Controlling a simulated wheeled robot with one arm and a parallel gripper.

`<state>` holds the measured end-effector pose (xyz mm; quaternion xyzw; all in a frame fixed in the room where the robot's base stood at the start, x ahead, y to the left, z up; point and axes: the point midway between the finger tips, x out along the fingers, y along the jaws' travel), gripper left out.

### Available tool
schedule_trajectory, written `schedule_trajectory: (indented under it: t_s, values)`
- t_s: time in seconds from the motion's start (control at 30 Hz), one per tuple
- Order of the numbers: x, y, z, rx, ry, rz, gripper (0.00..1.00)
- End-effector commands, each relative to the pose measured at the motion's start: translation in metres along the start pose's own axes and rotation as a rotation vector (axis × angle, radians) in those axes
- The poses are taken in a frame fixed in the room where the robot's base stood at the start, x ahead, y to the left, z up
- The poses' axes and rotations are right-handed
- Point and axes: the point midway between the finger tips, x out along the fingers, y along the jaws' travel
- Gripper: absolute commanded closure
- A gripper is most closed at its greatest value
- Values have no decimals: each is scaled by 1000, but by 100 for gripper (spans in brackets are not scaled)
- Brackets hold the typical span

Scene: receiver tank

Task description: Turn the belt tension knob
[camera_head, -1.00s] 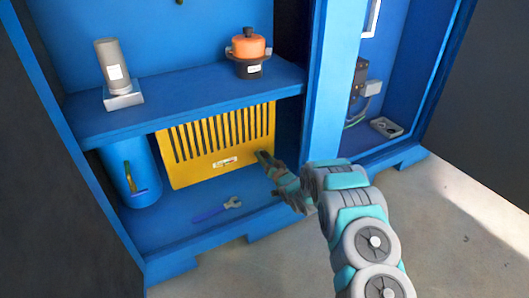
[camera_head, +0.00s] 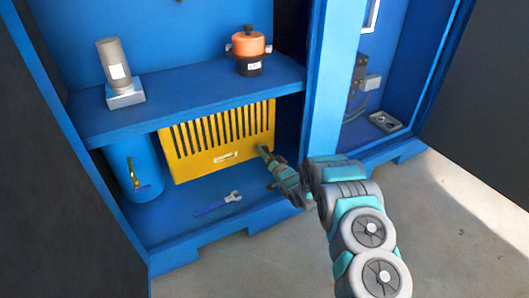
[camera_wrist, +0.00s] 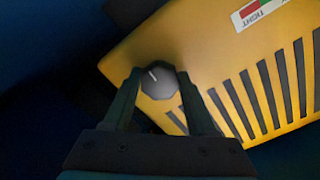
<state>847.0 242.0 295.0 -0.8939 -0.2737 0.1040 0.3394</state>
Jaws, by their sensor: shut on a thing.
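The belt tension knob (camera_wrist: 158,82) is a dark round knob with a pale pointer line, on the yellow slotted guard. In the wrist view it sits between the two fingers of my gripper (camera_wrist: 160,85), which is shut on it. The pointer line points to the upper left in that view. A label with red and green areas and the word TIGHT (camera_wrist: 262,10) shows on the guard. In the head view my gripper (camera_head: 264,152) reaches the lower right part of the yellow guard (camera_head: 218,156) and hides the knob there.
A blue shelf (camera_head: 190,100) above the guard carries a grey cylinder (camera_head: 115,65) and an orange-topped part (camera_head: 248,45). A wrench (camera_head: 218,204) lies on the cabinet floor in front of the guard. A blue cylinder (camera_head: 130,165) stands left.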

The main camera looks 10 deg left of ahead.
Motion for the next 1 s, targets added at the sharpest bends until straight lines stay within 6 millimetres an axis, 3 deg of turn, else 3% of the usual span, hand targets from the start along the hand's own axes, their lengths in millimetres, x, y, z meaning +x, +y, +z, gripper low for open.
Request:
schedule_trajectory:
  t_s: [0.07,0.1,0.33,0.73,1.0]
  values:
    - [0,1,0,0,1,1,98]
    - [0,1,0,0,1,1,38]
    - [0,0,0,-1,1,1,13]
    - [-4,1,0,-1,-1,2,13]
    - [-30,1,0,1,-1,3,13]
